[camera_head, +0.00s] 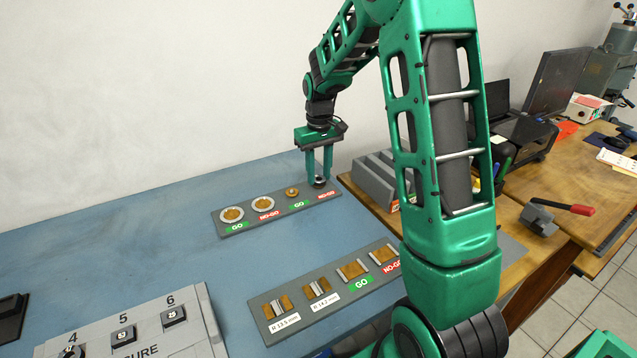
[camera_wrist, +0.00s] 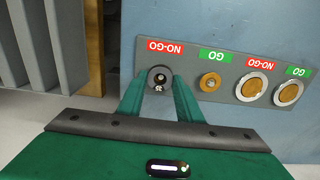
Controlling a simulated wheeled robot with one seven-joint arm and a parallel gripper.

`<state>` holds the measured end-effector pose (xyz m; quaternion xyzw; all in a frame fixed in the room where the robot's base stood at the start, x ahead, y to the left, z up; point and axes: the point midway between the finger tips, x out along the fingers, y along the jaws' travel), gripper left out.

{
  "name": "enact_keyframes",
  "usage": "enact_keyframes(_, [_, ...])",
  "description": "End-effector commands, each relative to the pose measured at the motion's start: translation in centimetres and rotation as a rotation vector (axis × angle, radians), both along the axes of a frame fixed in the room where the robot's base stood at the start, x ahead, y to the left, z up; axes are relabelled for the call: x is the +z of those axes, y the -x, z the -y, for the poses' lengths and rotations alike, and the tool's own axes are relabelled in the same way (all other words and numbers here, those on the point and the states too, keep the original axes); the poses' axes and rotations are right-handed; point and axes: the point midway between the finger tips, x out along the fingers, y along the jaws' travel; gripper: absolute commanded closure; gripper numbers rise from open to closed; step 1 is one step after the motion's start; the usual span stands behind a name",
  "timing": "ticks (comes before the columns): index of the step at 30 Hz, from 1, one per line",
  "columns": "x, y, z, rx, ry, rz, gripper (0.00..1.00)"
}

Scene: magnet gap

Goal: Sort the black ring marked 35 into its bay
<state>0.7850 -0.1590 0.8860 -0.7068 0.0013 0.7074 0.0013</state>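A small dark ring (camera_wrist: 160,78) with a pale mark on its near side, too small to read surely, is at the NO-GO end of the grey gauge plate (camera_wrist: 228,88). In the head view the ring (camera_head: 320,182) is at the plate's (camera_head: 259,223) far right end. My gripper (camera_head: 319,179) points down over that spot. Its two green fingers stand apart, one on each side of the ring, in the wrist view too (camera_wrist: 160,82). Whether they touch the ring cannot be told. Two larger silver-rimmed brass discs and a small brass disc (camera_wrist: 210,82) fill the other places.
A second grey plate (camera_head: 325,288) with brass pieces and GO and NO-GO labels lies nearer. A grey numbered box (camera_head: 135,335) stands at the front left. A grey ribbed block (camera_head: 375,175) stands right of my gripper.

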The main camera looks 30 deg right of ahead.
Motion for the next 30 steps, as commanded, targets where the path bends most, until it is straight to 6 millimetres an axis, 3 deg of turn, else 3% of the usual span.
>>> enact_keyframes(30, [5.0, 0.0, 0.0, 0.000, 0.000, 0.000, 0.88])
